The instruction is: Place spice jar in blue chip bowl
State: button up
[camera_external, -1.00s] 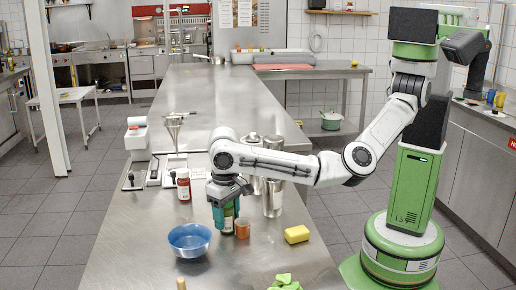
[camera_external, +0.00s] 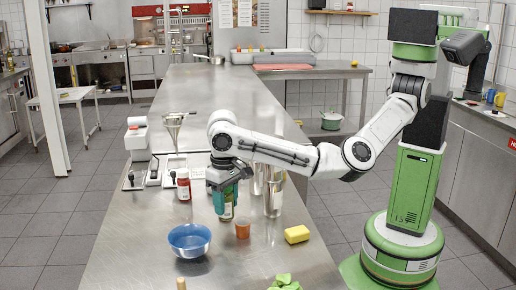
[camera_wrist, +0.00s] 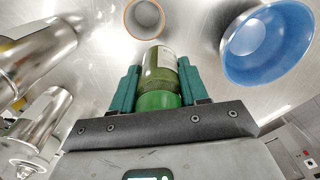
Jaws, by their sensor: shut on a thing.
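The spice jar is a small green glass jar with a pale label and a green end. It shows between the teal fingers in the wrist view (camera_wrist: 159,78) and below the fingers in the external view (camera_external: 227,210). My gripper (camera_external: 225,200) is shut on it and holds it upright, just above the steel table; its fingers hide part of the jar. The blue chip bowl (camera_external: 189,240) stands on the table in front and to the left of my gripper. In the wrist view the bowl (camera_wrist: 268,45) is at the upper right and its visible inside looks empty.
A small brown-orange cup (camera_external: 242,230) stands close to the right of the jar. A red-capped jar (camera_external: 183,185) is to the left. Metal canisters (camera_external: 273,195) stand behind right. A yellow sponge (camera_external: 297,234) and green item (camera_external: 285,282) lie at front right.

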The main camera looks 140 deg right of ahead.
jog(key=r, duration=0.4)
jog(key=w+r, duration=0.1)
jog(key=r, duration=0.1)
jog(key=shift+d+r, duration=0.2)
jog(key=shift+r, duration=0.15)
jog(key=w+r+p, duration=0.4)
jog(key=w+r, duration=0.3)
jog(key=w, duration=0.1)
notch_tip(320, 180, down, 12)
jog(key=p, duration=0.4)
jog(key=shift+d+r, duration=0.15)
jog(key=shift+f+b, duration=0.35)
jog(key=shift+f, duration=0.05)
jog(key=shift+f, duration=0.1)
